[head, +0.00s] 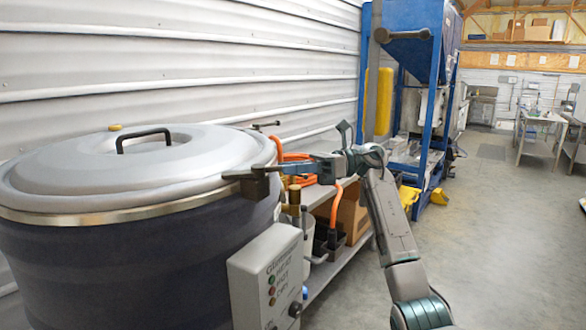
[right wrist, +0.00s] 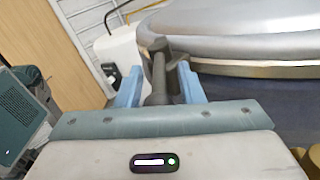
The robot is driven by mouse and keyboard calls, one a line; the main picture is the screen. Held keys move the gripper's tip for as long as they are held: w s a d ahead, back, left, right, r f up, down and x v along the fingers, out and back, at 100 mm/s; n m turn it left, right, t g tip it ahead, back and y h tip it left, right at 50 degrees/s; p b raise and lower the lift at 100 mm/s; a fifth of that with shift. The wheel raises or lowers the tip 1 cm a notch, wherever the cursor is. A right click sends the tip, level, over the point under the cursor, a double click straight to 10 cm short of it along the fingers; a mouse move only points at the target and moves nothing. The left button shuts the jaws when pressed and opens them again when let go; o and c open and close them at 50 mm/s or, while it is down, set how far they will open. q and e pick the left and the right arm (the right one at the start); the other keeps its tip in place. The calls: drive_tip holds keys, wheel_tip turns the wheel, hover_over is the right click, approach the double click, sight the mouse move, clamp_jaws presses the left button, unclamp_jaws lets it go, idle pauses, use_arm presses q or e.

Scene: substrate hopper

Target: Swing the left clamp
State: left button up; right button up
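A large dark drum (head: 110,270) with a domed grey lid (head: 70,165) stands at the left. A dark clamp (head: 250,182) sits at the lid's rim on the right side, and its handle (right wrist: 158,75) shows in the right wrist view. My right gripper (head: 288,168) reaches in from the right at this clamp. In the right wrist view its two light blue fingers (right wrist: 161,88) stand on either side of the handle, apart, with small gaps visible. Another dark clamp-like part (head: 266,125) shows at the rim's far side. I cannot tell which is the left clamp. My left gripper is out of view.
A grey control box (head: 268,278) with several buttons stands in front of the drum. A low shelf (head: 340,262) with orange hoses, a cardboard box and bins is behind my right arm. A blue frame (head: 433,120) stands further back. The floor at right is clear.

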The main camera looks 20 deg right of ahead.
drive_tip(key=shift+r+b, duration=0.35)
drive_tip(key=shift+r, duration=0.1)
wheel_tip(320, 180, up, 3)
drive_tip(key=shift+f+b, duration=0.2)
drive_tip(key=shift+b, duration=0.5)
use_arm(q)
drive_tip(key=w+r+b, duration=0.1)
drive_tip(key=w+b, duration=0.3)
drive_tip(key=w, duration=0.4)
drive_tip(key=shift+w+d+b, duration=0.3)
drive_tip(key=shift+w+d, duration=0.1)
use_arm(e)
drive_tip(key=s+a, duration=0.2)
drive_tip(key=s, duration=0.5)
drive_tip(key=s+a+r, duration=0.1)
drive_tip(key=s+a, duration=0.2)
drive_tip(key=s, duration=0.5)
drive_tip(key=shift+s+r, duration=0.15)
drive_tip(key=shift+r, duration=0.1)
